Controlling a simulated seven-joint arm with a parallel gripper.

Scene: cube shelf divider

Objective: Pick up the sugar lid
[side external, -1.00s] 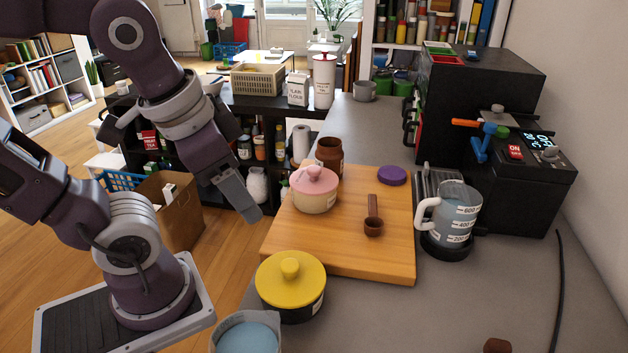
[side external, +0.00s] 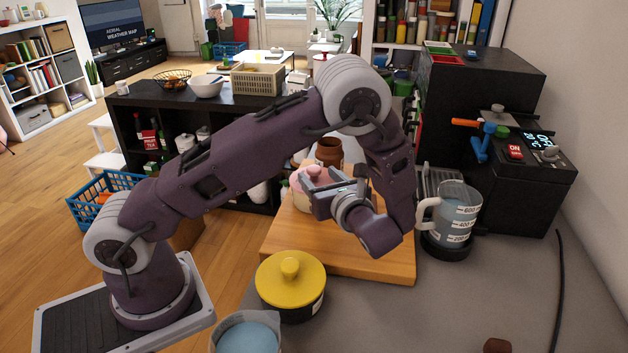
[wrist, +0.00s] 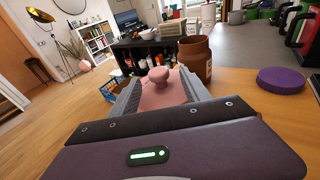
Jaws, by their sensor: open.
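A pink lid with a round knob (wrist: 158,76) sits between the fingers of my gripper (wrist: 160,92) in the wrist view. It also shows in the side view (side external: 312,170), on a small cream pot (side external: 300,199) on the wooden board (side external: 345,262). I cannot read a sugar label on the pot. My gripper (side external: 312,187) is open and tilted at the near side of the lid, one finger to each side. I cannot tell whether the fingers touch the lid. My wrist hides much of the pot and board.
A brown open jar (side external: 329,150) stands just behind the pot. A purple round lid (wrist: 282,80) lies on the board to the right. A yellow-lidded pot (side external: 290,278) stands in front of the board. A measuring jug (side external: 458,215) stands to the right.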

